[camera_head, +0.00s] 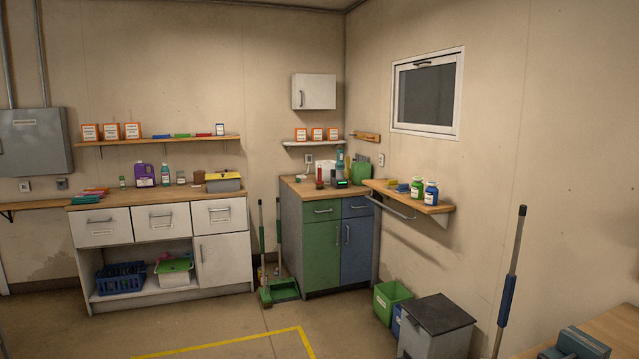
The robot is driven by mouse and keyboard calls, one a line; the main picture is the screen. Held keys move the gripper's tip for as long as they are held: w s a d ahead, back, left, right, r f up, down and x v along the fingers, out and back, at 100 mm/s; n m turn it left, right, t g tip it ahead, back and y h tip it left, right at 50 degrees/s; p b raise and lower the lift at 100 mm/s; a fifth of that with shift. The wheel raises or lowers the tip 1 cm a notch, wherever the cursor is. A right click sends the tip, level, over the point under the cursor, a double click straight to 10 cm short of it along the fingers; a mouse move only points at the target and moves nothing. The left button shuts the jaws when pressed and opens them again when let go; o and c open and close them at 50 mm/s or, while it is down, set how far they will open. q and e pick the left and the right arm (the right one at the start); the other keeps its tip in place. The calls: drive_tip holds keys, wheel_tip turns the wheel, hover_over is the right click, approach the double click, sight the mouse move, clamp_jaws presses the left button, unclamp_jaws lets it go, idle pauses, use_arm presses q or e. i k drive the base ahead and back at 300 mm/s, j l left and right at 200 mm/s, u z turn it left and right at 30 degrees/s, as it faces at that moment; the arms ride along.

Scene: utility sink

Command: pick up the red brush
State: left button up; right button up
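I cannot make out a red brush for certain. A small flat red item (203,134) lies on the long wall shelf (215,139) at the left, right of a green item (181,135) and a blue item (161,136); it is too small to tell whether it is a brush. An upright red object (320,174) stands on the corner counter (299,186). Neither of my grippers is in view.
White cabinets (117,228) line the back wall. A green dustpan (280,290) stands on the floor near the corner cabinet. A grey bin (437,330), a green bin (387,301) and a blue-gripped pole (507,293) are at the right. The middle floor is clear.

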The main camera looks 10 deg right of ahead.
sight(320, 181)
drive_tip(key=i, duration=2.45)
drive_tip(key=i+l+z, duration=0.15)
drive_tip(key=i, duration=2.35)
